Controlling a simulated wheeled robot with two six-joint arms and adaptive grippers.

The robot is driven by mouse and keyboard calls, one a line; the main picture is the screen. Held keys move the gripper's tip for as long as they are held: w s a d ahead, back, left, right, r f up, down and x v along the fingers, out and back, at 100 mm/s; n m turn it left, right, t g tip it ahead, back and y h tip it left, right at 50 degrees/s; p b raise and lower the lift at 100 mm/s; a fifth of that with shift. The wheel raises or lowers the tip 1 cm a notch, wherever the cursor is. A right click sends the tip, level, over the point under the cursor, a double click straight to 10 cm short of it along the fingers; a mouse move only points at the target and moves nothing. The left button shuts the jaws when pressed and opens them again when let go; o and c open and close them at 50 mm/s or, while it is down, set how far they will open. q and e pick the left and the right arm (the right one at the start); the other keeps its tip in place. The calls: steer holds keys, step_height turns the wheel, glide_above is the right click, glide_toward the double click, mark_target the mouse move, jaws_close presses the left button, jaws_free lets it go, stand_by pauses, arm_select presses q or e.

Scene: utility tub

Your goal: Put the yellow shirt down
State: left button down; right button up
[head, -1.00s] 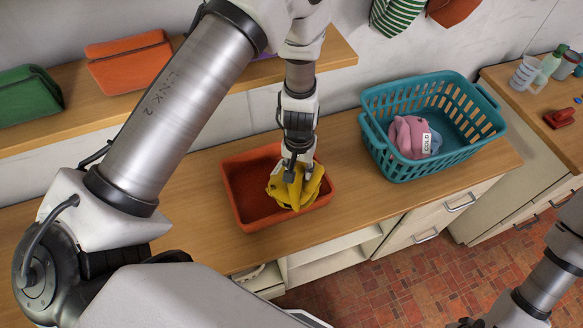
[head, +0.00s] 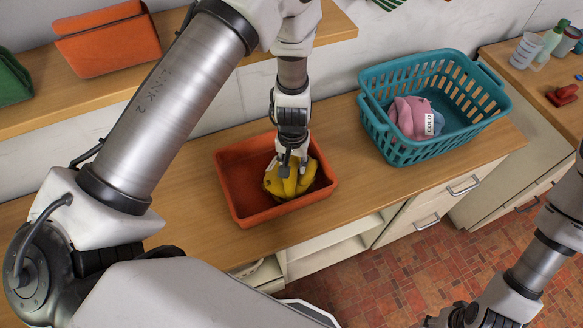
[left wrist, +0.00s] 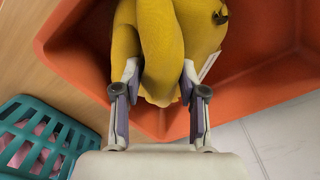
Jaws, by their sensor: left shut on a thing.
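The yellow shirt (head: 272,184) is a bunched bundle in the right part of the orange-red tub (head: 241,213), within its rim. My left gripper (head: 287,168) points down over the tub and is shut on the shirt. In the left wrist view, the fingers (left wrist: 160,88) pinch a fold of the shirt (left wrist: 165,35), with the tub's walls (left wrist: 270,70) around it. I cannot tell whether the shirt's underside rests fully on the tub floor. My right gripper (head: 462,316) is at the bottom right, partly cut off, its fingers unclear.
A teal basket (head: 400,151) with pink and blue cloth (head: 408,118) and a "COLD" tag stands right of the tub on the wooden counter (head: 350,184). Bottles (head: 552,38) stand at the far right.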

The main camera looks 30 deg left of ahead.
arm_select(q)
steer(key=shift+f, duration=0.2)
steer(key=c, duration=1.1)
jaws_free()
steer(key=shift+f, duration=0.2)
steer(key=o, duration=0.4)
steer(key=shift+o, duration=0.2)
steer(key=shift+r, duration=0.1)
arm_select(e)
steer(key=shift+f, duration=0.3)
arm_select(q)
steer(key=shift+r, duration=0.6)
step_height(320, 180, up, 6)
steer(key=shift+r+b, duration=0.25)
steer(key=shift+b, duration=0.35)
arm_select(e)
steer(key=shift+f, duration=0.7)
